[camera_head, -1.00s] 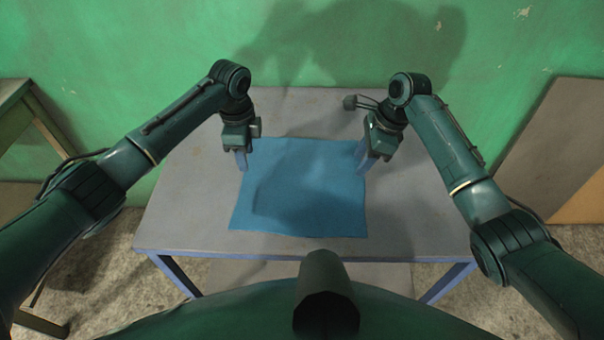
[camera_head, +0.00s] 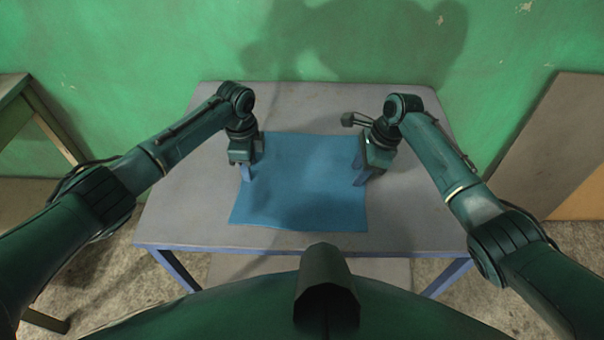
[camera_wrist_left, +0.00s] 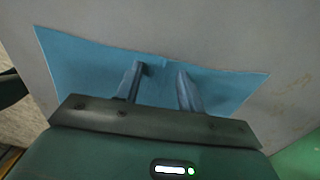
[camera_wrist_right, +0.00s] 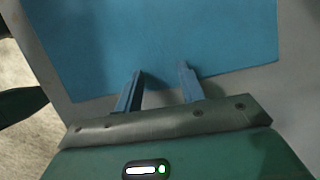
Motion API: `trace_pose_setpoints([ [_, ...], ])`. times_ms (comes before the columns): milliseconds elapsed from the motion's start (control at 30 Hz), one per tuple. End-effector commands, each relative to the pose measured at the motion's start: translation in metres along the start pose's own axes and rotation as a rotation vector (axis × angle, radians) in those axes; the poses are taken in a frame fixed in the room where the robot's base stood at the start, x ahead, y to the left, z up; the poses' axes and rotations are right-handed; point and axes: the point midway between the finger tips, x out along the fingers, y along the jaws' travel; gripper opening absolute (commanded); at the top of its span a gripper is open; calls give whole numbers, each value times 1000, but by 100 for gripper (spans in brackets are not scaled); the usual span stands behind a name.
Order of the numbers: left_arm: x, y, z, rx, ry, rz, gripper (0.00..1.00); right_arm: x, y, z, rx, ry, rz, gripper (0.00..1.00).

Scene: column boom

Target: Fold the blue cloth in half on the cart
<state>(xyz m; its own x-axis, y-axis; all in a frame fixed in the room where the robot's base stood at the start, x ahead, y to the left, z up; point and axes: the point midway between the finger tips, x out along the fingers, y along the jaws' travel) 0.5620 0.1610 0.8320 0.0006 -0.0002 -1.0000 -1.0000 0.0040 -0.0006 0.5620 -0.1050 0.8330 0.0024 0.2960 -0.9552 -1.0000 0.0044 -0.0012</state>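The blue cloth (camera_head: 305,185) lies spread out flat on the grey top of the cart (camera_head: 185,200). My left gripper (camera_head: 247,174) is at the cloth's left edge; in the left wrist view its fingers (camera_wrist_left: 161,72) stand apart over the cloth (camera_wrist_left: 85,65). My right gripper (camera_head: 361,176) is at the cloth's right edge; in the right wrist view its fingers (camera_wrist_right: 161,72) stand apart, with the tips at the cloth's border (camera_wrist_right: 190,40). Both grippers are open, with no cloth visibly pinched. Whether the tips touch the cloth I cannot tell.
A green wall (camera_head: 160,50) stands right behind the cart. Another table (camera_head: 15,110) is at the far left, and a grey panel (camera_head: 555,140) leans at the right. The cart top around the cloth is bare.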

Motion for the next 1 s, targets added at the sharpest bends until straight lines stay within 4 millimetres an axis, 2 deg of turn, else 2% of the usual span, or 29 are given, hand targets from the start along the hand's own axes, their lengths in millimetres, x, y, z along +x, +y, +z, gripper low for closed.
trace_pose_setpoints([
  [900,0,0,0,-1,-1,1,1,2,1,-1,2,2,3,1],
  [1000,0,0,0,-1,-1,1,0,2,1,-1,2,2,4,0],
])
